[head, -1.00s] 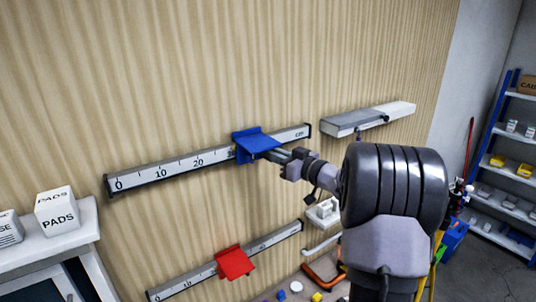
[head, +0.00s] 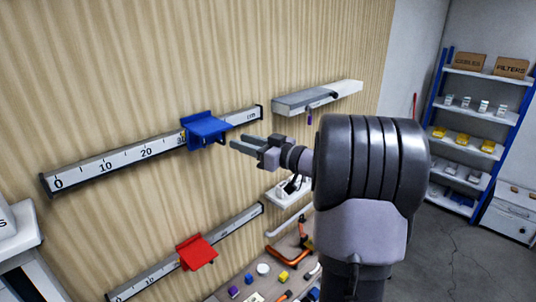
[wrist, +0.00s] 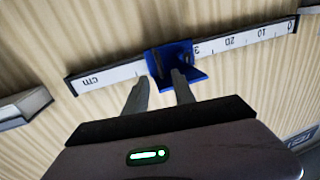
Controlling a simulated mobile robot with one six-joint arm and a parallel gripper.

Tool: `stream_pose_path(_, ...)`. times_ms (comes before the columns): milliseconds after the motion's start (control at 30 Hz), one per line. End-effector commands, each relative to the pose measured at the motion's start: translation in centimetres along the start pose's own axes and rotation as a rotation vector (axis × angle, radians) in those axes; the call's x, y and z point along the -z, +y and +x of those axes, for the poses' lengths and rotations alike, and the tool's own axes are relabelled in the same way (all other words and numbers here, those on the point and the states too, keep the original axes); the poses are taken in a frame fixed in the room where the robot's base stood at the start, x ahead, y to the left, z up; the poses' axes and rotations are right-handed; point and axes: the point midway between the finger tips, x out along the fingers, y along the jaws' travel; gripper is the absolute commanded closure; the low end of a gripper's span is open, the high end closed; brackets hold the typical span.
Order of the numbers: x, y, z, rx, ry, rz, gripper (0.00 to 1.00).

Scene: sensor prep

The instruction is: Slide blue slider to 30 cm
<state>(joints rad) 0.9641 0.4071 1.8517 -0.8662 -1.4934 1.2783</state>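The blue slider (head: 206,129) sits on the upper white ruler rail (head: 112,158), marked 0, 10, 20 and cm. Its left edge partly covers the 30 label, so its exact reading is hard to tell. In the wrist view the blue slider (wrist: 172,64) stands beside a partly hidden "3" on the rail (wrist: 110,74). My gripper (head: 238,143) is open and empty, just right of and in front of the slider, with a small gap in the head view. In the wrist view my gripper's fingers (wrist: 160,85) are apart and overlap the slider's lower edge.
A red slider (head: 196,252) sits on a lower rail (head: 145,284). A grey-white wall shelf (head: 318,97) is at upper right. A bench with small coloured items and an orange-handled tool (head: 290,251) lies below. A blue storage rack (head: 470,130) stands far right.

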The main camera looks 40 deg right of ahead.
Motion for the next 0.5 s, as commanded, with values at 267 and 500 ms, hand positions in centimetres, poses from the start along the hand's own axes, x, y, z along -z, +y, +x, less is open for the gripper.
stream_pose_path(267, -0.1, 0.1, -7.9, -0.004, 0.0, -0.001, 0.69)
stream_pose_path(500, 0.0, 0.0, -9.9, 0.0, 0.0, 0.0, 0.69)
